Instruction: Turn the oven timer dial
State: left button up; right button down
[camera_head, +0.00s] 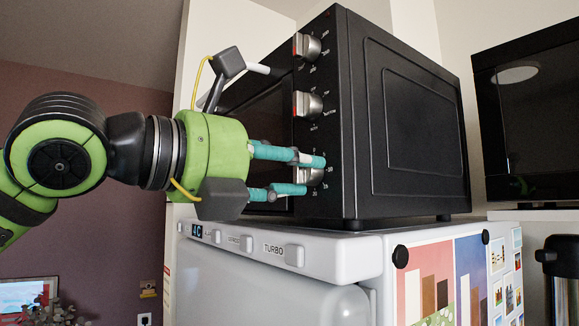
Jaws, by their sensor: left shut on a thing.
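The black toaster oven (350,120) stands on top of a white appliance. Its front face carries three silver dials in a column: an upper dial (306,46), a middle dial (306,104) and a lowest dial (312,178). My left gripper (308,175) comes in from the left, its teal fingers at the lowest dial, one above and one below, shut on it. The fingers hide part of that dial. Its markings are too small to read, so I cannot tell its setting. My right gripper is not in view.
The white appliance (330,250) below has small buttons and a "TURBO" label. Posters (450,280) cover its side. A black microwave-like box (530,120) and a dark flask (562,275) stand at the right. The oven handle (262,69) is close to my left gripper.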

pick_arm(q)
jog(key=shift+m+b, duration=0.45)
jog(key=shift+m, duration=0.15)
jog(key=shift+m+b, duration=0.9)
jog(key=shift+m, duration=0.4)
jog(key=m, duration=0.3)
jog(key=shift+r+b, duration=0.15)
jog(key=shift+b, duration=0.25)
jog(key=shift+m, duration=0.4)
jog(key=shift+s+m+h, duration=0.1)
jog(key=shift+m+h, duration=0.2)
jog(key=shift+m, duration=0.5)
